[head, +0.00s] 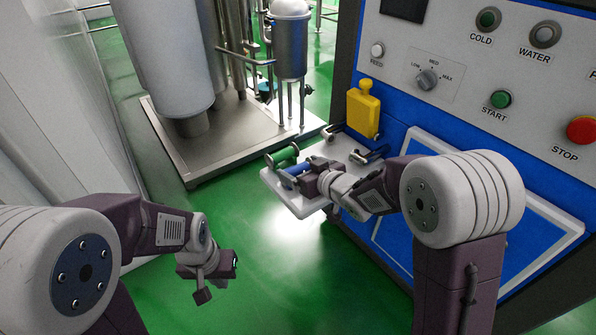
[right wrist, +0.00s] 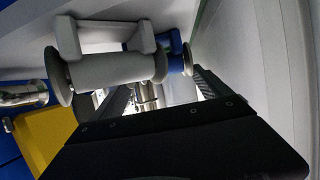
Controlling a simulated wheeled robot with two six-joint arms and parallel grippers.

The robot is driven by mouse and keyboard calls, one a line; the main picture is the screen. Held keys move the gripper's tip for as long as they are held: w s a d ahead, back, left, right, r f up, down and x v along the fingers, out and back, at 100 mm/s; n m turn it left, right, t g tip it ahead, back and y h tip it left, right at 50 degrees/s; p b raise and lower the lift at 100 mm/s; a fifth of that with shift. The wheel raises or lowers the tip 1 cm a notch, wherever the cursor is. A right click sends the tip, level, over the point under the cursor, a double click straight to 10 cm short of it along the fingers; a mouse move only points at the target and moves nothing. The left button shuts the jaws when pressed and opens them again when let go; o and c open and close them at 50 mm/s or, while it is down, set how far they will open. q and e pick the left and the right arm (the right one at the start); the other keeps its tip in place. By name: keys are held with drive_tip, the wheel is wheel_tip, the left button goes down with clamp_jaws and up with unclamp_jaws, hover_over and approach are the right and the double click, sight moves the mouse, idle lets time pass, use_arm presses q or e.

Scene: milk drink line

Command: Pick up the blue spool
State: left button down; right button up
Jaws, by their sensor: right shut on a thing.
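The blue spool (head: 291,170) is at the left part of a white shelf (head: 300,208) on the machine's front. My right gripper (head: 306,180) is at the blue spool and shut on it, its body hiding the spool's right part. In the right wrist view a blue part (right wrist: 184,58) shows near the dark fingers, partly hidden behind a grey spool (right wrist: 112,70). I cannot tell whether the blue spool is clear of the shelf. My left gripper (head: 217,288) hangs over the green floor, away from the shelf; its jaw opening is unclear.
A green spool (head: 285,155) lies just behind the blue one. Steel tanks (head: 291,45) stand behind. The floor left of the shelf is clear.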

wheel_tip(320, 180, up, 10)
drive_tip(key=p, duration=0.6)
